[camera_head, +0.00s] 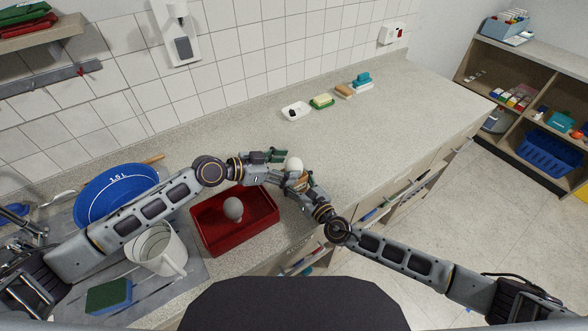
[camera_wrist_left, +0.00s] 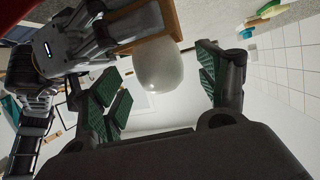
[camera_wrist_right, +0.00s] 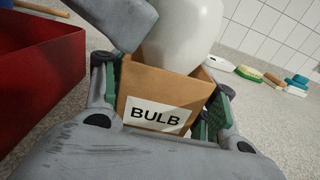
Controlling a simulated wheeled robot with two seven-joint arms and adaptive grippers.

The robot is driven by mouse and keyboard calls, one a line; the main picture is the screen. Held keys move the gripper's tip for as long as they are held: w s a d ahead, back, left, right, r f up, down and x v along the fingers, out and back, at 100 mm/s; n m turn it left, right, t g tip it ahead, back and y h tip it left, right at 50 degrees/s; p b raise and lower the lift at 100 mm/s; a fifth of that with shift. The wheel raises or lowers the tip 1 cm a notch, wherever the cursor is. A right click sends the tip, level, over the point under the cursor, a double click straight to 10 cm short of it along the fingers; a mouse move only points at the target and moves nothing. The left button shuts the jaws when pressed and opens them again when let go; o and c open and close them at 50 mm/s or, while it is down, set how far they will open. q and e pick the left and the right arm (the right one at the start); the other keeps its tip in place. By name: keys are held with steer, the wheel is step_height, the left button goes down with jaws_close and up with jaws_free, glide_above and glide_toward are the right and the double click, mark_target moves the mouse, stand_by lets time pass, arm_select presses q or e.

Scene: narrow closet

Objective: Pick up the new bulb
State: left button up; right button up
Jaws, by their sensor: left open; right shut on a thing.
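The new bulb (camera_head: 294,163) is white and stands out of the open top of a small cardboard box (camera_wrist_right: 165,88) labelled BULB. My right gripper (camera_head: 297,184) is shut on this box and holds it above the counter beside the red tray. My left gripper (camera_head: 270,156) is open at the bulb. In the left wrist view the bulb (camera_wrist_left: 158,66) shows between its spread green-padded fingers, with a gap on the right side. Whether a finger touches the bulb, I cannot tell. The bulb's lower part is hidden in the box.
A red tray (camera_head: 207,236) on the counter holds a greyish bulb (camera_head: 233,208). A white jug (camera_head: 160,250), a blue basin (camera_head: 108,190) and a sponge (camera_head: 108,295) are at the left. Soap and brushes (camera_head: 322,100) lie farther back. The right part of the counter is clear.

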arm_select(q)
steer(key=shift+w+d+f, duration=0.3)
steer(key=shift+d, duration=0.3)
steer(key=shift+c, duration=0.2)
steer(key=c, duration=1.1)
steer(key=shift+o, duration=0.2)
steer(key=shift+r, duration=0.1)
steer(key=shift+r, duration=4.95)
arm_select(e)
steer(key=o, duration=1.1)
steer(key=shift+c, duration=0.2)
steer(key=shift+s+d, duration=0.1)
steer(key=shift+v, duration=5.9)
